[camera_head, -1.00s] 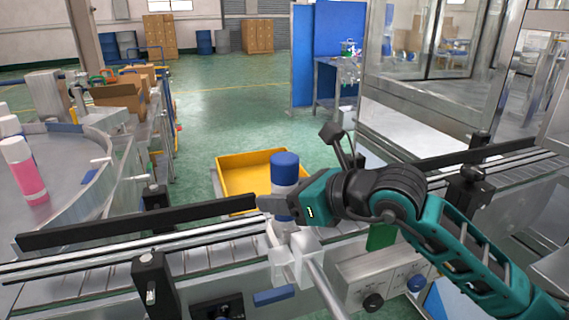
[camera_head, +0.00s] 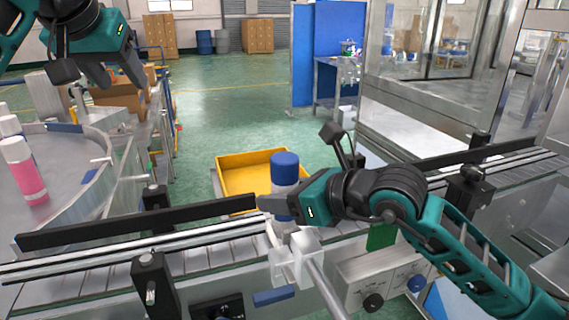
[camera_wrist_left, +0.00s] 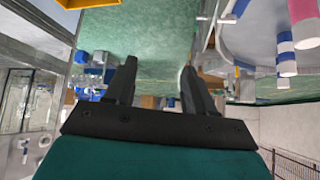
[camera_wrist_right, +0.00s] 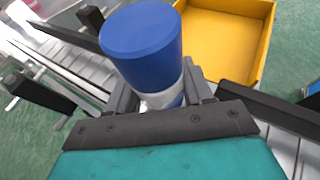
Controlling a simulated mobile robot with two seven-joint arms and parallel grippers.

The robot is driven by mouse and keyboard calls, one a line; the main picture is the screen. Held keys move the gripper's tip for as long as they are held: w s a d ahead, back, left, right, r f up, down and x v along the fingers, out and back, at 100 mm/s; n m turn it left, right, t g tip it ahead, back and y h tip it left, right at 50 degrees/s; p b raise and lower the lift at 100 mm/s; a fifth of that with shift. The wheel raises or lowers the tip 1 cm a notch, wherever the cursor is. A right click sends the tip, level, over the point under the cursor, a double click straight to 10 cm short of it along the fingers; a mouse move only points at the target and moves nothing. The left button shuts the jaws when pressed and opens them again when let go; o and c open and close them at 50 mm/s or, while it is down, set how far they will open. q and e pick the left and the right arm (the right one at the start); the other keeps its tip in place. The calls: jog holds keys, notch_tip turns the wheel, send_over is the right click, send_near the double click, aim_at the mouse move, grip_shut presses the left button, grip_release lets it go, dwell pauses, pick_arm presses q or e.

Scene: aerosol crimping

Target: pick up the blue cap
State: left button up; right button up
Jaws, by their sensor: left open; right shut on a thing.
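The blue cap (camera_head: 285,168) sits on top of a white and blue can (camera_head: 284,206) at the conveyor, beside the white fixture. My right gripper (camera_head: 268,204) is shut on the can below the cap. In the right wrist view the blue cap (camera_wrist_right: 141,40) stands above the fingers, with the can's white band (camera_wrist_right: 163,98) between them. My left gripper (camera_head: 124,79) is raised at the upper left, open and empty, well away from the cap. Its spread fingers show in the left wrist view (camera_wrist_left: 158,92).
A yellow bin (camera_head: 250,177) stands behind the can. The conveyor's black rail (camera_head: 140,222) runs across the front. Pink and white cans (camera_head: 25,172) stand on the round table (camera_head: 75,160) at left. A white fixture (camera_head: 296,258) sits in front of the can.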

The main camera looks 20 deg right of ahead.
pick_arm(q)
jog(key=s+d+m+g+h, duration=0.1)
jog(key=s+d+m, duration=0.1)
jog(key=s+d, duration=0.3)
jog(key=s+d+m+g, duration=0.2)
jog(key=d, duration=0.5)
jog(key=m+g, duration=0.2)
send_near(286, 157)
jog(key=shift+m, duration=0.4)
jog(key=x, duration=0.4)
jog(key=shift+a+f, duration=0.15)
jog(key=shift+a, duration=0.2)
jog(key=shift+d+x, duration=0.2)
jog(key=shift+x, duration=1.35)
jog(key=shift+d+x, duration=0.15)
jog(key=shift+x, duration=1.45)
jog(key=c, duration=0.8)
